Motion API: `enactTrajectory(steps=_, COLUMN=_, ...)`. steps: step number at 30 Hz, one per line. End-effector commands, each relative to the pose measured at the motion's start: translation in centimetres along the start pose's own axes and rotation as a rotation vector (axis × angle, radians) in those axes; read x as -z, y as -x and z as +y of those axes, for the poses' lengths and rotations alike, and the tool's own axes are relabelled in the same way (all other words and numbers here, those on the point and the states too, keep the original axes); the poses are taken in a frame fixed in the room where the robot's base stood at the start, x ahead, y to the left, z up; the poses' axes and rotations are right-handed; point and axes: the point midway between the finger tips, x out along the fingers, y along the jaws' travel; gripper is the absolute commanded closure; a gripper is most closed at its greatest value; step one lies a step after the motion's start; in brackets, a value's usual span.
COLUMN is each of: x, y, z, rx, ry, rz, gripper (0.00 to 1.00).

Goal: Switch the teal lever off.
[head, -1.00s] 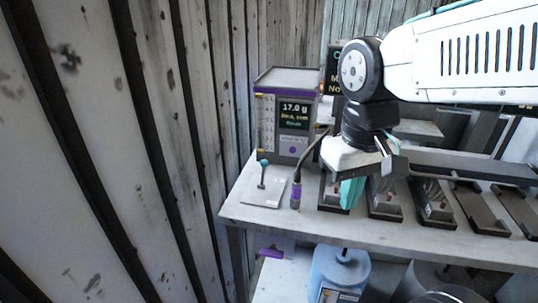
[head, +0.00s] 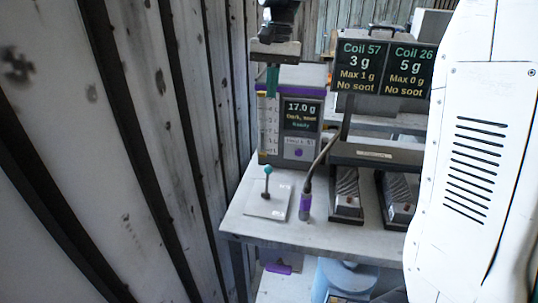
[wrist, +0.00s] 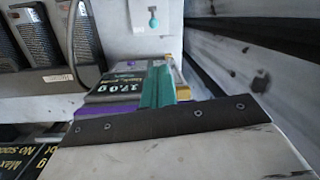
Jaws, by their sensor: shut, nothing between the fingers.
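The teal lever (head: 267,170) is a thin stem with a teal ball on top. It stands roughly upright on a pale square plate (head: 268,207) at the left end of the bench. In the wrist view the lever (wrist: 153,21) shows at the top, beyond my fingertips. My gripper (head: 272,82) has teal fingers, pointing down and pressed together with nothing between them. It hangs in front of the upper part of the display box, above the lever and apart from it. The fingers also show in the wrist view (wrist: 157,85).
The purple-trimmed display box (head: 298,120) reads 17.0 g and stands behind the lever. A purple-handled probe (head: 305,205) with a cable is just right of the plate. Coil signs (head: 385,67) and dark coil holders (head: 347,195) are further right. A plank wall (head: 150,120) closes the left.

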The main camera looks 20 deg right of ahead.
Motion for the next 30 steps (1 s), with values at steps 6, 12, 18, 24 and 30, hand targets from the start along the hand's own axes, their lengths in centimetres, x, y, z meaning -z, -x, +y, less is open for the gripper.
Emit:
enactTrajectory(steps=6, x=0.4, y=-0.1, z=1.6, rx=-0.001, ry=-0.04, rz=-0.006, gripper=1.0)
enactTrajectory(steps=12, x=0.4, y=-0.3, z=1.7, rx=-0.001, ry=-0.04, rz=-0.006, gripper=1.0)
enactTrajectory(steps=18, x=0.4, y=-2.5, z=1.6, rx=-0.002, ry=-0.038, rz=-0.008, gripper=1.0)
enactTrajectory(steps=24, x=0.3, y=-6.9, z=1.5, rx=-0.004, ry=-0.036, rz=-0.01, gripper=1.0)
enactTrajectory(steps=30, x=0.2, y=-11.3, z=1.5, rx=-0.004, ry=-0.035, rz=-0.01, gripper=1.0)
